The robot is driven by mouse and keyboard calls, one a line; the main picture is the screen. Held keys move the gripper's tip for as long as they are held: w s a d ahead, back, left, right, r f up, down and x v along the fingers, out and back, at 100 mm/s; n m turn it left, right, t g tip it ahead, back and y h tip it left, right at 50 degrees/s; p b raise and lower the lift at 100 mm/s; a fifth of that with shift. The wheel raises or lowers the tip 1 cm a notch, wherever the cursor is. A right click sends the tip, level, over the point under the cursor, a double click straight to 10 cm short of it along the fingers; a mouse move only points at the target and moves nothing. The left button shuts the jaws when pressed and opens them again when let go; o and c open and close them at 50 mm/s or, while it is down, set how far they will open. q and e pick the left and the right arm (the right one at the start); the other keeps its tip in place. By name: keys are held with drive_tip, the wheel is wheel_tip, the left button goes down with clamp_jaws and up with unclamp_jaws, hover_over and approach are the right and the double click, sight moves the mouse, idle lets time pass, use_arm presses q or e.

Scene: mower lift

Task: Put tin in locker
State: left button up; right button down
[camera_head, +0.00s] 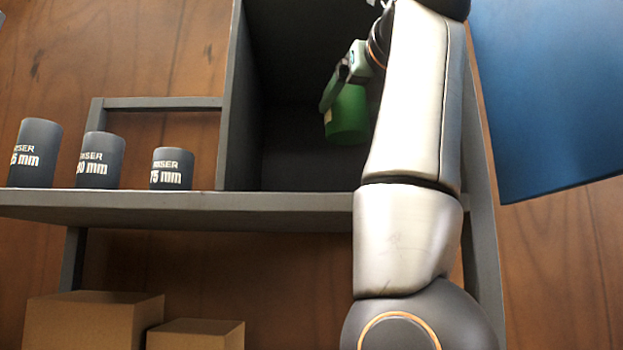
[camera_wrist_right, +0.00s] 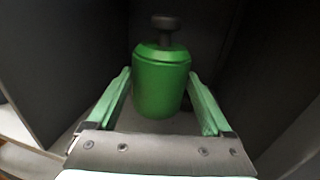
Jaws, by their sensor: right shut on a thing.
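The green tin (camera_head: 347,116) is inside the dark grey open locker (camera_head: 238,110). In the right wrist view the tin (camera_wrist_right: 160,88) is upright, with a black knob on its top. My right gripper (camera_head: 336,98) reaches into the locker and is shut on the tin, one green-padded finger on each side in the wrist view (camera_wrist_right: 160,80). I cannot tell whether the tin's base touches the locker floor. My right arm hides the locker's right part in the head view. My left gripper is not in view.
A blue panel, seemingly the open locker door (camera_head: 550,100), stands at the right. Three dark riser cylinders (camera_head: 98,160) stand on the grey shelf (camera_head: 160,205) left of the locker. Cardboard boxes (camera_head: 95,322) sit below. The locker floor left of the tin is clear.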

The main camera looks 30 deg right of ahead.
drive_tip(key=w+a+f, duration=0.1)
drive_tip(key=f, duration=0.1)
drive_tip(key=w+a+f+b, duration=0.1)
drive_tip(key=w+f, duration=0.1)
drive_tip(key=w+a+f+b, duration=0.1)
drive_tip(key=w+f, duration=0.1)
drive_tip(key=shift+a, duration=0.15)
drive_tip(key=f, duration=0.1)
drive_tip(key=f+b, duration=0.1)
drive_tip(key=f, duration=0.1)
drive_tip(key=shift+w+a+f+b, duration=0.15)
drive_tip(key=shift+w+f+b, duration=0.15)
drive_tip(key=shift+w+f, duration=0.05)
drive_tip(key=shift+s, duration=0.1)
drive_tip(key=shift+r, duration=0.1)
unclamp_jaws()
drive_tip(key=shift+f, duration=0.2)
